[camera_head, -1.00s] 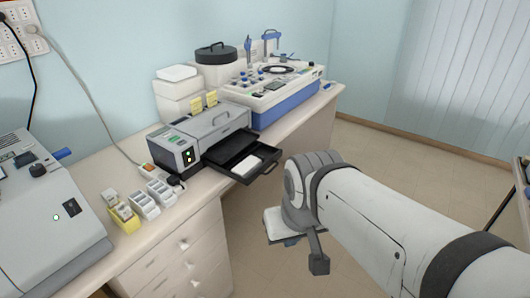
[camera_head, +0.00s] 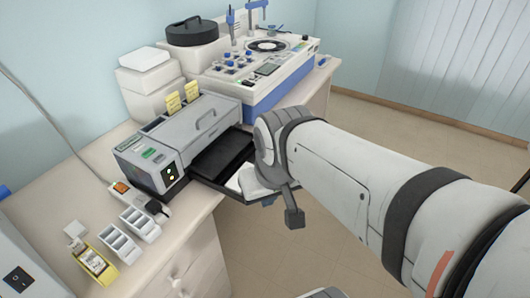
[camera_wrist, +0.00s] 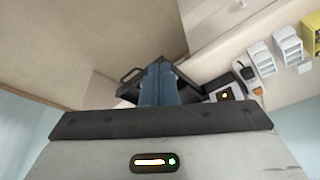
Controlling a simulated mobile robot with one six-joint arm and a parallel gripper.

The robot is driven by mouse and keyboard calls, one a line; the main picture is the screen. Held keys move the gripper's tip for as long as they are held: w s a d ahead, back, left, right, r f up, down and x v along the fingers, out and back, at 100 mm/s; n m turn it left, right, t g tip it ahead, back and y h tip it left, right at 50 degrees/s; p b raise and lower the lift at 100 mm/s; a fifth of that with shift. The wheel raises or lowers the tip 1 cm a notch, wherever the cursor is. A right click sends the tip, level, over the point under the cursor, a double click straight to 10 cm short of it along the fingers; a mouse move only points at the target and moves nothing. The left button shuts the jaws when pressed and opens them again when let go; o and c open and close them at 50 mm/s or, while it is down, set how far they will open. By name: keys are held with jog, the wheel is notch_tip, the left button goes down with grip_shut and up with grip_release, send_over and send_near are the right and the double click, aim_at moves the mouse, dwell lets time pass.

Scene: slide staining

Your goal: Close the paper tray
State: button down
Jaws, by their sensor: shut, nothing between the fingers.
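The paper tray (camera_head: 220,157) is a black drawer pulled out from the front of the grey printer (camera_head: 190,138) on the bench. White paper shows in it, partly hidden by my arm. In the wrist view the dark tray (camera_wrist: 130,75) shows behind and beside the fingers. My gripper (camera_wrist: 158,75) is shut and empty, its blue-grey fingers together and overlapping the tray in the picture. In the head view my wrist hides most of the gripper and the tray's outer end. I cannot tell whether the fingers touch the tray.
A yellow slide holder (camera_head: 95,266) and white racks (camera_head: 120,243) stand at the bench's front edge, left of the printer. A blue and white staining machine (camera_head: 262,70) stands behind. Open floor (camera_head: 335,255) lies in front of the bench.

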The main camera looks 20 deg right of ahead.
jog(key=shift+a, duration=0.1)
jog(key=w+d+f+m+g+y+b, duration=0.1)
jog(key=w+d+f+m+y+b, duration=0.25)
jog(key=f+m, duration=0.3)
jog(key=w+d+f+m+g+y+b, duration=0.1)
jog(key=w+d+f+m+y+b, duration=0.15)
jog(key=f+m+y, duration=0.45)
jog(key=w+d+f+m+t+b, duration=0.25)
jog(key=d+m+t, duration=0.25)
jog(key=d+m, duration=0.25)
jog(key=w+d+f+m+t+b, duration=0.1)
jog(key=d+f+m+t+b, duration=0.2)
jog(key=d+m+t, duration=0.5)
jog(key=w+a+f+n+g+p, duration=0.1)
jog(key=w+a+f+g, duration=0.1)
jog(key=w+a, duration=0.6)
jog(key=shift+w+f+p, duration=0.35)
jog(key=shift+w+f, duration=0.15)
jog(key=shift+w, duration=0.55)
jog(key=shift+d+h, duration=0.1)
jog(key=shift+h, duration=0.25)
